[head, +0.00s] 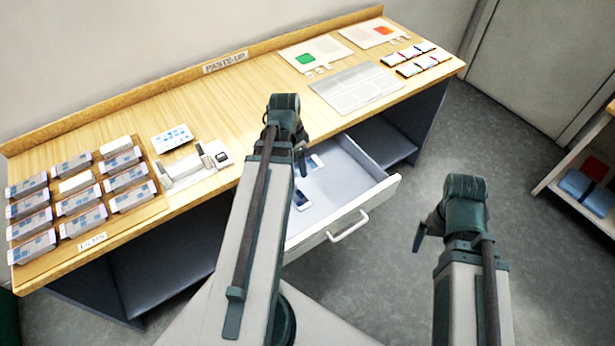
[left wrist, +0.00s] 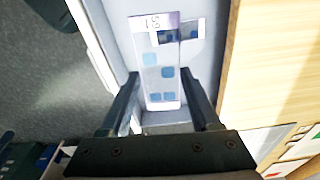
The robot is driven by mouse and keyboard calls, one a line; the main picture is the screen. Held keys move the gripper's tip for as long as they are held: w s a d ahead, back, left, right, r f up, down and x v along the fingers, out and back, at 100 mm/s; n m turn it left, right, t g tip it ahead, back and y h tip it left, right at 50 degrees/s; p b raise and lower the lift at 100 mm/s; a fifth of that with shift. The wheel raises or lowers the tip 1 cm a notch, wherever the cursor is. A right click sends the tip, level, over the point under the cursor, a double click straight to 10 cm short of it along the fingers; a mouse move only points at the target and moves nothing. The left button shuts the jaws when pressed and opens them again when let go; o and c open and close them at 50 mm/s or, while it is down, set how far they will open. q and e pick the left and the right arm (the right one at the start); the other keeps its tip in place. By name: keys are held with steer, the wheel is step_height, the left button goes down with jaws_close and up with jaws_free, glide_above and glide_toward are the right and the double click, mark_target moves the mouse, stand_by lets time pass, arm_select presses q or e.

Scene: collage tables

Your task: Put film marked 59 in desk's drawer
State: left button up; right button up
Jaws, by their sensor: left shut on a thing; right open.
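My left gripper (head: 300,163) is over the open desk drawer (head: 345,170). In the left wrist view its fingers (left wrist: 160,80) are shut on a pale, see-through film (left wrist: 163,60) with blue squares and a label at its far end. The label is upside down and seems to read 59. A second piece with dark and blue patches (left wrist: 195,30) shows behind the film, lower down in the drawer. In the head view two small pale pieces show in the drawer; I cannot tell which is held. My right gripper (head: 425,235) is open and empty over the floor, right of the drawer.
The drawer's front panel with its handle (head: 348,226) sticks out from the desk (head: 235,105). A films board (head: 85,200) with several film stacks is at the left. A shelf (head: 590,185) stands at far right.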

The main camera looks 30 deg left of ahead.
arm_select(q)
steer(key=shift+n, duration=0.5)
steer(key=f+b, duration=0.4)
steer(key=f, duration=0.1)
steer(key=s+f+b, duration=0.1)
steer(key=f+b, duration=0.3)
steer(key=b, duration=0.1)
steer(key=s+a+f+b, duration=0.1)
steer(key=f+b, duration=0.3)
steer(key=f, duration=0.1)
steer(key=shift+f+b, duration=0.3)
steer(key=shift+b, duration=0.1)
steer(key=shift+w, duration=0.1)
steer(key=b, duration=0.1)
glide_above(323, 179)
steer(key=shift+a+f, duration=0.1)
steer(key=shift+f, duration=0.55)
step_height(323, 179, down, 4)
steer(key=b, duration=0.4)
steer(key=shift+r, duration=0.25)
steer(key=o, duration=0.9)
steer(key=shift+f, duration=0.2)
steer(key=shift+c, duration=0.2)
steer(key=o, duration=0.5)
steer(key=shift+c, duration=0.2)
